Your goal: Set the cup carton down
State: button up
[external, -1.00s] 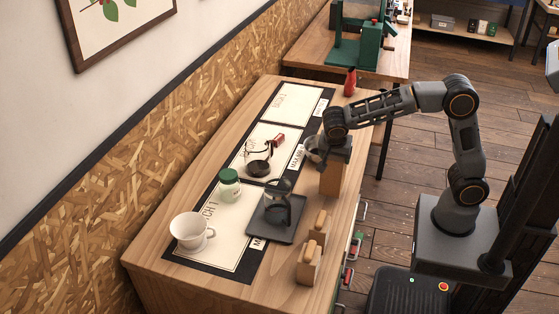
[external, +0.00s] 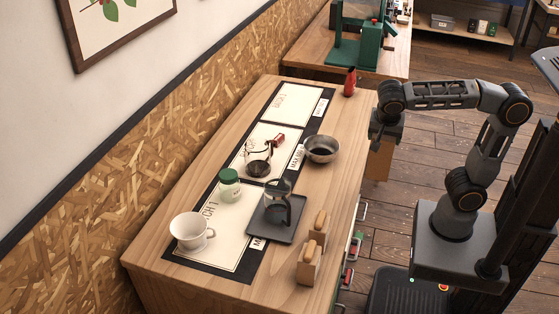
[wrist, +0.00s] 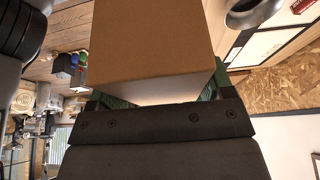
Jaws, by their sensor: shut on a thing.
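The cup carton (external: 380,166) is a plain brown box. In the external view it hangs below my gripper (external: 385,140), beside the right edge of the wooden table (external: 345,190), and appears to be over the floor. My gripper is shut on it. In the wrist view the carton (wrist: 150,45) fills the upper middle, between the green-lined fingers; its far end is out of frame.
A metal bowl (external: 321,149) stands near the table's right edge. Also there are a glass server (external: 258,158), a green-lidded jar (external: 229,184), a white cup (external: 191,233), a dark tray (external: 262,229), wooden blocks (external: 309,266) and a red bottle (external: 349,82).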

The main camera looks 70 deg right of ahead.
jog(key=w+a+r+n+t+y+p, duration=0.1)
jog(key=w+a+n+t+y+p, duration=0.35)
jog(key=w+a+n, duration=1.75)
jog(key=w+a+f+n+g+y+p, duration=0.1)
jog(key=w+a+f+n+y, duration=0.15)
jog(key=a, duration=0.55)
jog(key=w+a+f+n+y+p, duration=0.1)
jog(key=w+a+f+n, duration=0.15)
jog(key=a, duration=0.55)
notch_tip(320, 180, down, 9)
jog(key=b, duration=0.1)
jog(key=shift+f, duration=0.2)
jog(key=o, duration=1.3)
jog(key=shift+f, duration=0.1)
jog(key=shift+o, duration=0.2)
